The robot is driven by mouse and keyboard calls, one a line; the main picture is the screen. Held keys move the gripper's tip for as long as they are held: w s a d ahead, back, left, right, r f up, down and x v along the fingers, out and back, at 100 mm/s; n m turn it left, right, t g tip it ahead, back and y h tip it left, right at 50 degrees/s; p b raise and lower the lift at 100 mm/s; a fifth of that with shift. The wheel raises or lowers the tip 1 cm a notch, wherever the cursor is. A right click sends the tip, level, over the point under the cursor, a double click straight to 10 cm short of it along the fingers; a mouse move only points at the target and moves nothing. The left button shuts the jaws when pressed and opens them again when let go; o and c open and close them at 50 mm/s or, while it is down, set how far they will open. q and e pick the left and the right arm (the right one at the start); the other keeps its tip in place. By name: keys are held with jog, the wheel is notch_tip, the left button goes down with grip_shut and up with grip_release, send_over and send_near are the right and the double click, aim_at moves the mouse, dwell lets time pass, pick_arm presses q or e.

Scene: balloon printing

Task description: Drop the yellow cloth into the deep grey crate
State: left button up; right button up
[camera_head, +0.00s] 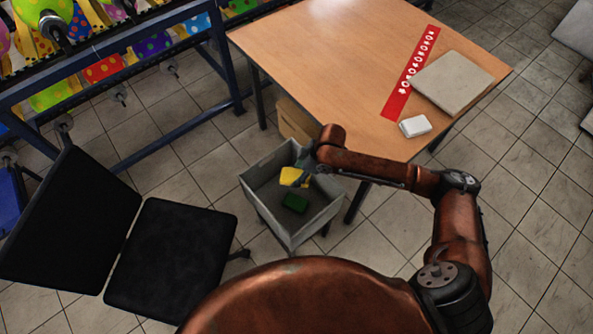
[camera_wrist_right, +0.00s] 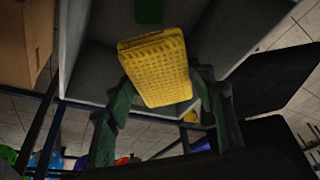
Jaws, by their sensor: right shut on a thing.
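The yellow cloth (camera_head: 291,176) is a thick pad with a waffle-like surface. It shows close up in the right wrist view (camera_wrist_right: 157,68). My right gripper (camera_head: 309,181) is shut on the cloth, with one green finger on each side of it in the wrist view. The gripper and cloth are over the deep grey crate (camera_head: 326,221), within its rim as seen from the head. Their exact height above the crate floor is hard to tell. My left gripper is not in view.
A green block (camera_head: 295,202) lies in the crate. A wooden table (camera_head: 330,60) stands behind, with a grey slab (camera_head: 452,82), a white box (camera_head: 415,126) and a red strip (camera_head: 396,98). A black chair (camera_head: 172,255) stands left of the crate, and a brown box (camera_head: 294,121) behind it.

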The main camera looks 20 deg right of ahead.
jog(key=shift+r, duration=0.1)
jog(key=o, duration=1.1)
jog(key=v, duration=1.2)
